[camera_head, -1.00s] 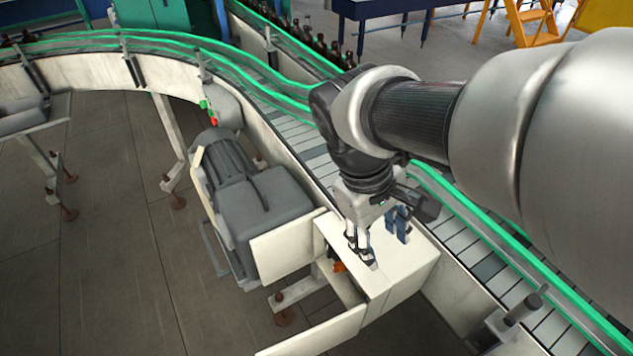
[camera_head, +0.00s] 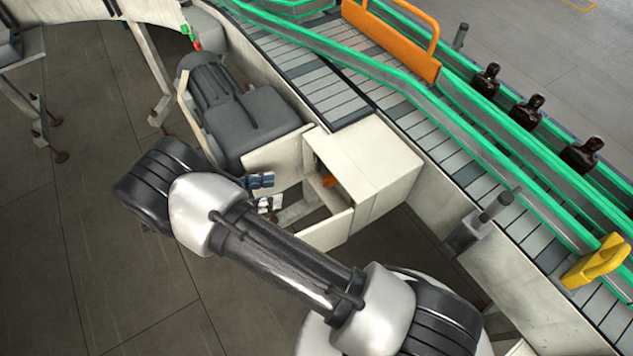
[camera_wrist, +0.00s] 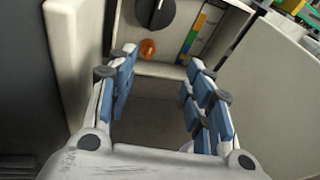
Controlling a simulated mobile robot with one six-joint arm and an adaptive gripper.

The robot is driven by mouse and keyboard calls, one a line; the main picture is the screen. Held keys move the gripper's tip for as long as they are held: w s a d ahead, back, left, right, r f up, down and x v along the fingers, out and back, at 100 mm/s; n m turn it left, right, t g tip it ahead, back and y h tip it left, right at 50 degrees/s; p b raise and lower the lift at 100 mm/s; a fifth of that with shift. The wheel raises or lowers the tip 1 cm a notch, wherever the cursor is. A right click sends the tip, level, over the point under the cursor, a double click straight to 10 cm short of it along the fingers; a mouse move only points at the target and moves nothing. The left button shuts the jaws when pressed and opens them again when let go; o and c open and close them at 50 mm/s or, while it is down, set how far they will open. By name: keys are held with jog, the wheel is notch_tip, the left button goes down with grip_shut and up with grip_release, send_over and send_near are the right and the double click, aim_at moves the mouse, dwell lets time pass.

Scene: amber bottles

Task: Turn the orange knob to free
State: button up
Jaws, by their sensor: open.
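The small orange knob (camera_wrist: 148,49) sits on a pale panel inside an open cabinet, near the top of the wrist view. It also shows as a small orange spot in the head view (camera_head: 328,181). My gripper (camera_head: 265,192) is open and empty in front of the cabinet opening, apart from the knob. In the wrist view its blue-padded fingers (camera_wrist: 162,62) point toward the panel, with the knob ahead of the gap, nearer the left finger. The knob's setting cannot be told.
A larger black dial (camera_wrist: 155,12) and a coloured strip (camera_wrist: 192,38) share the panel. The cabinet's white box (camera_head: 375,165) and open doors flank the opening. A grey motor (camera_head: 245,120) stands left of it. The conveyor (camera_head: 435,135) with green rails runs behind, with dark bottles (camera_head: 534,108) beyond.

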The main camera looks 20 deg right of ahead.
notch_tip(320, 180, down, 6)
jog(key=s+a+n+t+h, duration=0.1)
jog(key=s+a+n+t, duration=0.1)
jog(key=n+t, duration=0.1)
send_near(321, 191)
jog(key=shift+h, duration=0.4)
jog(key=w+d+r, duration=0.1)
jog(key=d, duration=0.2)
jog(key=d+r, duration=0.1)
jog(key=d, duration=0.2)
jog(key=w+d+r, duration=0.1)
jog(key=d, duration=0.2)
jog(key=shift+w+d+r+b, duration=0.1)
jog(key=shift+w+d+b, duration=0.25)
jog(key=shift+c, duration=0.6)
jog(key=c, duration=0.9)
